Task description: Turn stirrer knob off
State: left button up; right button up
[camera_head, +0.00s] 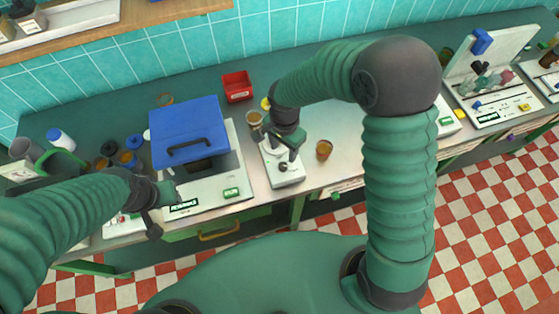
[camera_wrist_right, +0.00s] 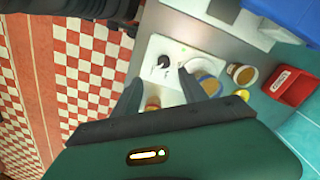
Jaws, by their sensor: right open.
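The stirrer (camera_head: 287,180) is a white flat unit on the counter, with a dark knob on its front part. In the right wrist view the black knob (camera_wrist_right: 163,61) with a light pointer sits on the white stirrer top (camera_wrist_right: 150,48). My right gripper (camera_head: 284,146) is above the stirrer, and its arm hides part of it. In the right wrist view my right gripper (camera_wrist_right: 158,82) is open and empty, its fingers pointing toward the knob and apart from it. My left gripper (camera_head: 160,210) is by the front of the blue-lidded machine; its jaw opening is unclear.
A white machine with a blue lid (camera_head: 190,130) stands left of the stirrer. Amber jars (camera_head: 324,150) stand close by, also beside the fingers in the wrist view (camera_wrist_right: 208,84). A red bin (camera_head: 237,87) is behind. Bare counter (camera_head: 345,125) lies to the right.

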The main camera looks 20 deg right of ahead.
aim_at(283, 165)
jog(key=f, duration=0.4)
jog(key=w+f+p, duration=0.1)
jog(key=f, duration=0.3)
jog(key=w+f, duration=0.1)
jog(key=f, duration=0.3)
jog(key=shift+d+f, duration=0.1)
jog(key=shift+d, duration=0.05)
jog(key=shift+s, duration=0.55)
jog(key=shift+w+f, duration=0.2)
jog(key=shift+w, duration=0.1)
jog(key=c, duration=0.5)
jog(key=shift+d, duration=0.1)
jog(key=c, duration=0.5)
pick_arm(q)
jog(key=shift+w+d+r, duration=0.3)
jog(key=shift+w+r, duration=0.4)
jog(key=shift+w, duration=0.05)
pick_arm(e)
grip_shut()
